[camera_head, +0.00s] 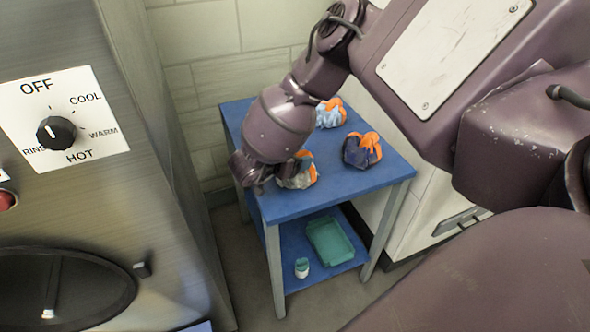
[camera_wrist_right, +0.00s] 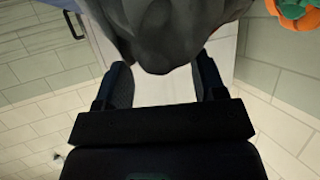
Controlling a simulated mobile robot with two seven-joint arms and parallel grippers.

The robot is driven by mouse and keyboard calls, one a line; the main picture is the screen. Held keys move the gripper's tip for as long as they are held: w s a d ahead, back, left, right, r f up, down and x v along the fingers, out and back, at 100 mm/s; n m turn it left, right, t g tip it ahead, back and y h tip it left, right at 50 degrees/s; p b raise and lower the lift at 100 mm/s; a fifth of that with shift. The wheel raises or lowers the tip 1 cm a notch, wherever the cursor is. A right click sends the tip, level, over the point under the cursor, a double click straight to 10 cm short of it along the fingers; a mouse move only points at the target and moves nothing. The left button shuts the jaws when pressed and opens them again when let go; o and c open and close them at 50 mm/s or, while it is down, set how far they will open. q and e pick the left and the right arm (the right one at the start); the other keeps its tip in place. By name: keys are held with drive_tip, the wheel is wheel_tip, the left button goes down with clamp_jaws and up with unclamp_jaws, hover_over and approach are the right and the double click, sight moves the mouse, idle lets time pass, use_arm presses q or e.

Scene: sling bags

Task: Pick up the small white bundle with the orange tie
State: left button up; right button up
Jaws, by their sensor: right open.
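Orange and green material (camera_wrist_right: 300,10) shows at the upper right corner there. My left gripper is not in view.
A light blue bundle with orange (camera_head: 328,115) and a dark navy bundle with orange (camera_head: 360,152) stand on the blue table (camera_head: 345,188). A green tray (camera_head: 330,242) and a small white-and-green item (camera_head: 301,268) are on the lower shelf. A steel machine (camera_head: 110,200) stands at left.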

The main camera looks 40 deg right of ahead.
drive_tip(key=shift+c, duration=0.3)
clamp_jaws()
